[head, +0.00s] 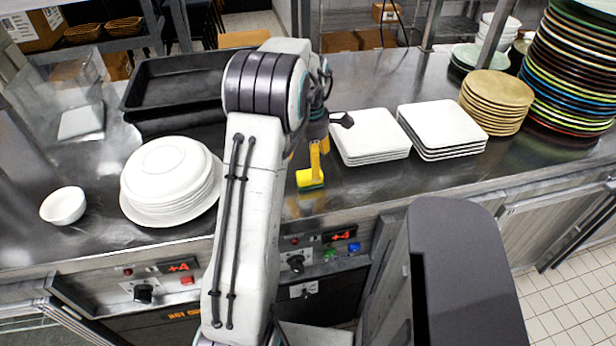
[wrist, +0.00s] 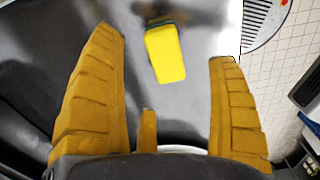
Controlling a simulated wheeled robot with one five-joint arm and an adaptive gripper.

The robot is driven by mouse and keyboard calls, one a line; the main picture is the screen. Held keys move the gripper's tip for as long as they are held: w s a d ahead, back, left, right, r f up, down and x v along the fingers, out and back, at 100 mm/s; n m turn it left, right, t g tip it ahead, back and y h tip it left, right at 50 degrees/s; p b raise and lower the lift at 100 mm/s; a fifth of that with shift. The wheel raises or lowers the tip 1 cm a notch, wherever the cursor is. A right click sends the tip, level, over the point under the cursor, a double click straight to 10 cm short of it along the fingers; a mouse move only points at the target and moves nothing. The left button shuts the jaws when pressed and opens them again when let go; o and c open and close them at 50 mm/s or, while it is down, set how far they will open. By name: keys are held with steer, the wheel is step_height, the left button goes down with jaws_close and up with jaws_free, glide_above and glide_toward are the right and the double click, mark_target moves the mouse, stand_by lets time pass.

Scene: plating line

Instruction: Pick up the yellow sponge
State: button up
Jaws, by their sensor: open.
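The yellow sponge (head: 309,179) lies on the steel counter near its front edge, with a green layer along its lower side. In the wrist view the sponge (wrist: 166,54) shows between the two orange-yellow fingers, towards their tips. My gripper (head: 306,161) is just above or beside the sponge in the head view, partly hidden by my own arm. In the wrist view my gripper (wrist: 163,46) is open, with a gap between each finger and the sponge. I cannot tell the exact height of the fingertips above the counter.
Square white plates (head: 370,135) are stacked close to the right of my gripper, with another square stack (head: 442,128) beyond. Round white plates (head: 170,182) and a small bowl (head: 63,205) stand at left. Black trays (head: 180,82) lie behind. Bare counter (head: 350,180) surrounds the sponge's right side.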

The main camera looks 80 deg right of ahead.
mark_target(308, 171)
steer(key=shift+w+f+p, duration=0.15)
steer(key=shift+f+p, duration=0.15)
steer(key=shift+f, duration=2.2)
steer(key=shift+c, duration=0.3)
steer(key=c, duration=1)
